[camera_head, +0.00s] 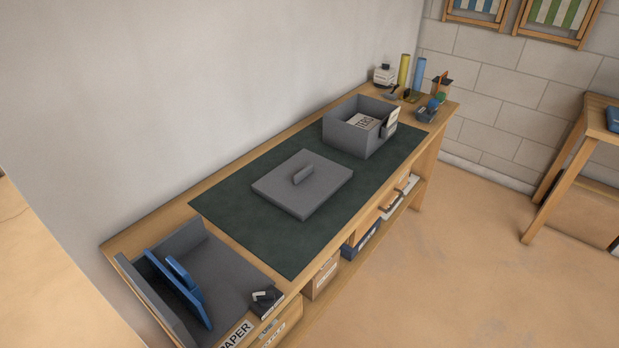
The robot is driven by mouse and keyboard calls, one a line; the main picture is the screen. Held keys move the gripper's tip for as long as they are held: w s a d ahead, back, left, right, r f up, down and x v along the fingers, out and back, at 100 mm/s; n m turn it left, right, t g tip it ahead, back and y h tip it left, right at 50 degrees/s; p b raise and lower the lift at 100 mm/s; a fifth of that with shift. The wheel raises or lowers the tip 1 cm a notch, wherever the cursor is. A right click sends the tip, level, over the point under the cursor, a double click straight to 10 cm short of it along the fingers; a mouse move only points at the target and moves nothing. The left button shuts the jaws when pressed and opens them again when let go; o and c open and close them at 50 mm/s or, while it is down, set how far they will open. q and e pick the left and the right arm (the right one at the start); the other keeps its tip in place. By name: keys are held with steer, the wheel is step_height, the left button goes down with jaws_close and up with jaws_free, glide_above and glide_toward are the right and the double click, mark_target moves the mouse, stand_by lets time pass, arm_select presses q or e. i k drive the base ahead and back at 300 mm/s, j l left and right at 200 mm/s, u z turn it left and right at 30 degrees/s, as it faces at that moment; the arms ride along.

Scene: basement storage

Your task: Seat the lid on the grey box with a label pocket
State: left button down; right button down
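The grey box (345,137) stands open on the dark green mat toward the far end of the wooden bench. A white label pocket (392,119) is on its right side, and a light printed card or paper (363,124) shows inside. Neither of my grippers shows in the head view.
A grey tray with blue items (187,279) and a small dark object (266,299) fill the bench's near end. Bottles, rolls and a tape dispenser (429,110) crowd the far end. The mat (240,210) is bare around the lid. Boxes sit below. A wooden table (598,122) stands right.

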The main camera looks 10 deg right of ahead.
mark_target(300, 184)
steer(key=l+u, duration=0.1)
steer(key=u, duration=0.8)
steer(key=l+u, duration=0.3)
steer(key=k+l+u, duration=0.25)
steer(key=l, duration=0.15)
steer(key=l+u, duration=0.3)
steer(key=k+l+u, duration=0.25)
steer(key=l, duration=0.15)
steer(key=k+l+u, duration=0.1)
steer(key=l+u, duration=0.2)
